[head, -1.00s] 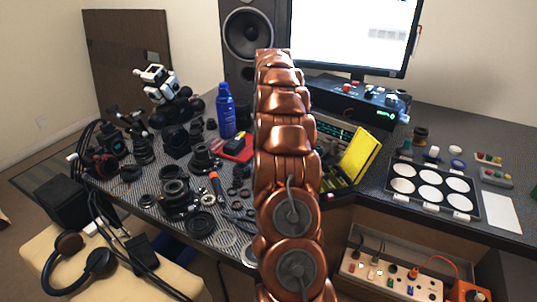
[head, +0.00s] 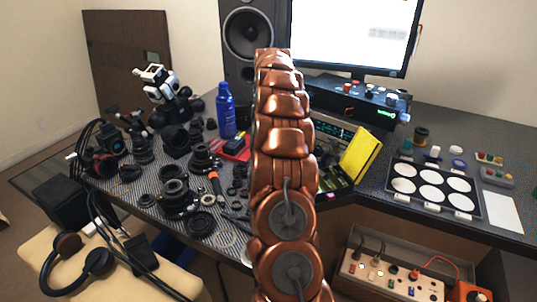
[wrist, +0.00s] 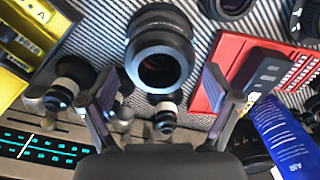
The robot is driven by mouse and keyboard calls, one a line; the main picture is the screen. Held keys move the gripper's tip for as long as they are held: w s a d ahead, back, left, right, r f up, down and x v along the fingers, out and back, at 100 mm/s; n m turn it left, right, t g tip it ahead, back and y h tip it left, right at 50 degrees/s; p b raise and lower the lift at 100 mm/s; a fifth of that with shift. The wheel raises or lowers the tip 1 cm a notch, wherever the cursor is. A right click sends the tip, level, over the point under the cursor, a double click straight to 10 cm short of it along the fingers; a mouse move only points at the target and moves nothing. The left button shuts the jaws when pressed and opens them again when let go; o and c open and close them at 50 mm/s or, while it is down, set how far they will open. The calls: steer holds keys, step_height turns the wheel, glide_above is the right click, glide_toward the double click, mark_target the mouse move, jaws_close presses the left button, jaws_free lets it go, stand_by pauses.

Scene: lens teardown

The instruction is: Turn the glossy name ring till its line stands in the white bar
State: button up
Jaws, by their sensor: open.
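In the wrist view a dark lens barrel (wrist: 160,50) stands on the striped mat, its dark round opening facing the camera. My gripper (wrist: 161,85) is open, its two fingers spread on either side of the barrel's lower end. I cannot tell whether they touch it. I cannot make out a glossy name ring, its line or a white bar mark for certain. A thin white line (wrist: 25,147) crosses a teal-lit scale (wrist: 50,148) at the lower left. In the head view my arm hides the gripper and the spot it works over.
Two knobs (wrist: 72,78) (wrist: 166,117) stand near the fingers. A red tray (wrist: 235,55), a blue bottle (wrist: 280,135) and a yellow box (wrist: 25,35) crowd the sides. In the head view, lens parts (head: 178,195) fill the left desk; a palette of white discs (head: 433,186) lies right.

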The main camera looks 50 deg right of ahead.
step_height(320, 180, up, 8)
steer(key=shift+f, duration=0.25)
stand_by(0.6)
stand_by(0.4)
